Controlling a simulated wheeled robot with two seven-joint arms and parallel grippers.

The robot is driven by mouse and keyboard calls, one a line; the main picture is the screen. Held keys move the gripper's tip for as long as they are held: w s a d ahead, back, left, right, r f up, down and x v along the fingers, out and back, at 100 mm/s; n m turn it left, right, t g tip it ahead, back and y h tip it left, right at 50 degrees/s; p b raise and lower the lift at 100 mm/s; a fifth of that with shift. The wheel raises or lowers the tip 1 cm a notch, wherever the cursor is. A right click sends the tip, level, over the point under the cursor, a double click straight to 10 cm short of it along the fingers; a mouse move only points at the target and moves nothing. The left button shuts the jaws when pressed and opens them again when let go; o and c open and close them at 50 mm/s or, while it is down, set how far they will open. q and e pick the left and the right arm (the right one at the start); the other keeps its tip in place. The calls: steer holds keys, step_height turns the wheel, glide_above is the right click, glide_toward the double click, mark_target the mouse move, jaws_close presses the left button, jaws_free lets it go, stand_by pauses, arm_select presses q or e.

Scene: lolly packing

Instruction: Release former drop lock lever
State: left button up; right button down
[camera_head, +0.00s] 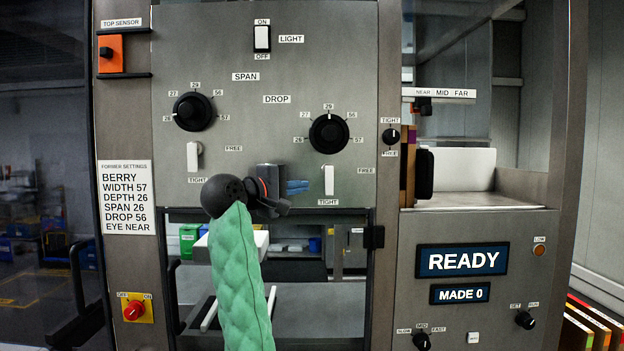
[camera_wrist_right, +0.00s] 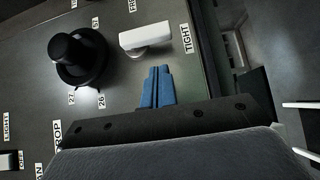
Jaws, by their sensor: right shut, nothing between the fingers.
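The drop lock lever (camera_head: 328,180) is a small white handle below the black drop dial (camera_head: 329,133). It hangs straight down toward its TIGHT label, with FREE to its right. In the wrist view the lever (camera_wrist_right: 146,37) points at TIGHT. My right gripper (camera_head: 298,187) has blue fingers, shut and empty, just left of the lever in the head view. In the wrist view the shut fingertips (camera_wrist_right: 157,72) are close to the lever, with a small gap visible. My left gripper is out of view.
The span dial (camera_head: 193,111) and its white span lever (camera_head: 193,156) are on the left of the panel. A small knob (camera_head: 391,136) is at the right. A frame opening lies below the panel. The display (camera_head: 462,260) reads READY.

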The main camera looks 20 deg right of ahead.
mark_target(329, 181)
steer(key=d+p, duration=0.1)
steer(key=s+d+p, duration=0.1)
steer(key=d, duration=0.1)
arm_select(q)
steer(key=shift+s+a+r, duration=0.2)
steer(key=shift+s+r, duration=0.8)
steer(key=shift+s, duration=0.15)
